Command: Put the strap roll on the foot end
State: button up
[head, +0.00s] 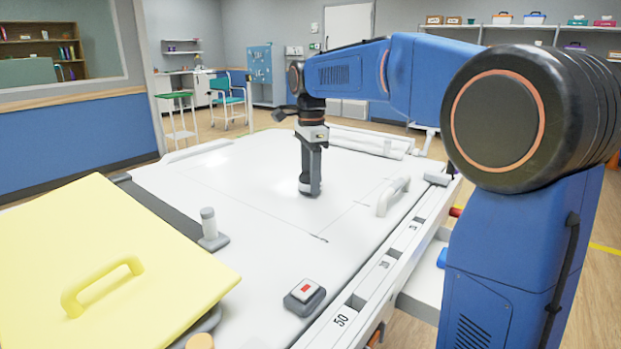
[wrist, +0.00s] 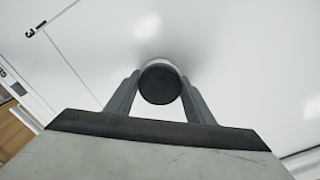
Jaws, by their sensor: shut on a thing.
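My gripper (head: 311,183) points straight down over the white table top (head: 235,185). It is shut on a small round roll with a dark end, the strap roll (wrist: 160,84), which sits between the two fingers in the wrist view. In the head view the fingers hide most of the roll. The roll is at or just above the white surface; I cannot tell if it touches. I cannot tell which end is the foot end.
A yellow panel with a handle (head: 130,270) lies at the near left. A grey post (head: 209,225), a box with a red button (head: 305,296) and a white handle (head: 392,196) stand on the top. A numbered rail (head: 372,280) runs along the right edge. The middle is clear.

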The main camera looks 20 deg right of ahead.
jog(key=o, duration=1.1)
jog(key=shift+f, duration=0.1)
jog(key=shift+c, duration=0.2)
notch_tip(320, 180, up, 12)
